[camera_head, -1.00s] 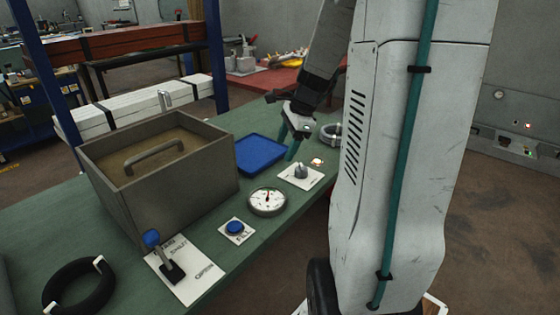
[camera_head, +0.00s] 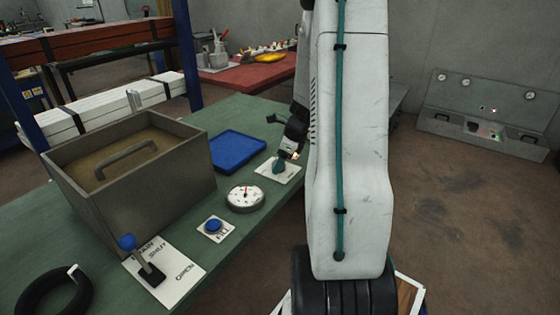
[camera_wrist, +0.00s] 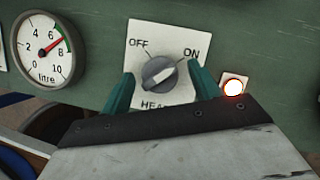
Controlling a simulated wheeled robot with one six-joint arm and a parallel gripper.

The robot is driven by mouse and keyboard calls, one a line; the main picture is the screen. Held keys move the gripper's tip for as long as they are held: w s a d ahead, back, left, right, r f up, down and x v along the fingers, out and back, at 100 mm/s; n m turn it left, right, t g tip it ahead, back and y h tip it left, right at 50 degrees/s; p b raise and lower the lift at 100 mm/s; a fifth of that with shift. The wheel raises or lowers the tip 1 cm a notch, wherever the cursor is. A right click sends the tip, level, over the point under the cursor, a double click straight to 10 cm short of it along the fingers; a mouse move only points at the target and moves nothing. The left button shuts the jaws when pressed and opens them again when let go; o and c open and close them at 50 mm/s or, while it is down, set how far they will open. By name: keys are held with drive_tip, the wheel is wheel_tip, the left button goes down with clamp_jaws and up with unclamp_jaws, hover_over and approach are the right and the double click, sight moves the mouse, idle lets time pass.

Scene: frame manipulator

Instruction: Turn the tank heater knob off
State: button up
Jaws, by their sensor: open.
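The heater knob (camera_wrist: 158,73) is a round grey dial on a white plate (camera_wrist: 140,35) marked OFF at upper left and ON at upper right. Its pointer mark is angled towards ON. A small lamp (camera_wrist: 234,87) right of the plate glows. My gripper (camera_wrist: 160,85) is open, with one teal finger on each side of the knob; I cannot tell whether they touch it. In the head view my gripper (camera_head: 280,164) is over the knob's plate (camera_head: 288,178) and hides the knob. The metal tank (camera_head: 150,195) stands to the left on the green table.
A dial gauge (camera_head: 245,198) stands close to the knob plate. A blue button (camera_head: 213,226), a blue-handled lever (camera_head: 130,243) and a black ring (camera_head: 50,295) lie nearer the front. A blue tray (camera_head: 237,151) sits behind. A control panel (camera_head: 485,118) stands by the right wall.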

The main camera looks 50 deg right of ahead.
drive_tip(key=c, duration=1)
drive_tip(key=shift+o, duration=0.2)
drive_tip(key=shift+n, duration=0.4)
drive_tip(key=n, duration=0.2)
drive_tip(key=n+g+y, duration=0.1)
drive_tip(key=shift+w+d+n+y, duration=0.1)
drive_tip(key=shift+n+y, duration=0.2)
drive_tip(key=shift+n, duration=0.1)
drive_tip(key=n, duration=0.2)
drive_tip(key=n+g, duration=0.1)
drive_tip(key=n, duration=0.1)
drive_tip(key=shift+w+n+g+y, duration=0.15)
drive_tip(key=shift+n+g+y, duration=0.15)
drive_tip(key=n+g, duration=0.1)
drive_tip(key=n, duration=0.3)
drive_tip(key=shift+w+g, duration=0.1)
drive_tip(key=shift+g, duration=0.3)
drive_tip(key=n, duration=0.2)
drive_tip(key=n+g, duration=0.1)
drive_tip(key=n, duration=0.1)
drive_tip(key=shift+w+n+g, duration=0.1)
drive_tip(key=shift+n+g, duration=0.2)
